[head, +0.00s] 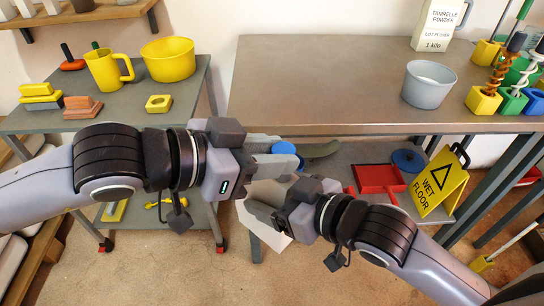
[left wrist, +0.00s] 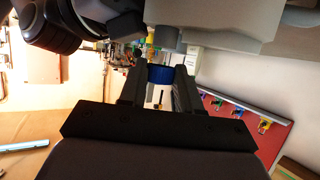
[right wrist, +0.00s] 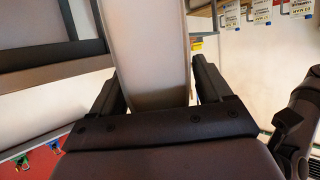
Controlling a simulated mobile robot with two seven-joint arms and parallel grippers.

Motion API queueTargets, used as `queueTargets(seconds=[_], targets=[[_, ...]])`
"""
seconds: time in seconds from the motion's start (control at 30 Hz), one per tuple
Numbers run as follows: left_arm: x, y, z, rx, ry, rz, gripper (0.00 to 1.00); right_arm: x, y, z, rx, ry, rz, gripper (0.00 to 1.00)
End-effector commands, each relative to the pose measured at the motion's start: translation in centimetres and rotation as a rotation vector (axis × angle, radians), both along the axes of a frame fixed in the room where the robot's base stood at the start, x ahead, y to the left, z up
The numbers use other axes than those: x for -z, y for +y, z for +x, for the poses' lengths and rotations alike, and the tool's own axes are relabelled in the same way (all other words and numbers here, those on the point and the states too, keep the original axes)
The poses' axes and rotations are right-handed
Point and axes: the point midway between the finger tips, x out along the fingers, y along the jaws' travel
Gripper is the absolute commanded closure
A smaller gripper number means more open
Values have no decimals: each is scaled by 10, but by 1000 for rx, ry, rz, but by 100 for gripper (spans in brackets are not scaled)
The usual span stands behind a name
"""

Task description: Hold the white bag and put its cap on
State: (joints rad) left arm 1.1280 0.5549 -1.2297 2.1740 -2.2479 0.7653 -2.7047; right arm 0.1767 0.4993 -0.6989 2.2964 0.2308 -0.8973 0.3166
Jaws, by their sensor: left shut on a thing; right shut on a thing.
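My left gripper (head: 288,154) is shut on a blue cap (head: 284,148) in the head view. In the left wrist view the cap (left wrist: 160,72) sits between the two dark fingers. My right gripper (head: 264,200), lower and just in front, is shut on the white bag (head: 262,225), which hangs below it in the head view. In the right wrist view the bag (right wrist: 150,50) runs up between the fingers as a pale strip. The cap is close to the bag's upper end, but the grippers hide the bag's mouth, and I cannot tell whether they touch.
A grey table (head: 330,85) stands behind the grippers, with a grey bucket (head: 428,84) and a powder container (head: 437,25). A side table on the left carries a yellow mug (head: 103,69) and bowl (head: 168,59). A wet floor sign (head: 440,182) stands at right.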

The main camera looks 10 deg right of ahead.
Motion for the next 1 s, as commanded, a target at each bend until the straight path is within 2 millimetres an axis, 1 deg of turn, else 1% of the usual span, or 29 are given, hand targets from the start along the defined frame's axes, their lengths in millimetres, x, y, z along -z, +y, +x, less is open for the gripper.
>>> queueTargets(seconds=[0.17, 0.47, 1.0], targets=[[3, 0, 0, 1, 1, 0, 95, 0, 0, 0, 0, -1, 1, 77], [18, 0, 0, 1, 0, 0, 95, 0, 0, 0, 0, -1, 1, 77], [18, 0, 0, 1, -1, -1, 95, 0, 0, 0, 0, -1, 1, 77]])
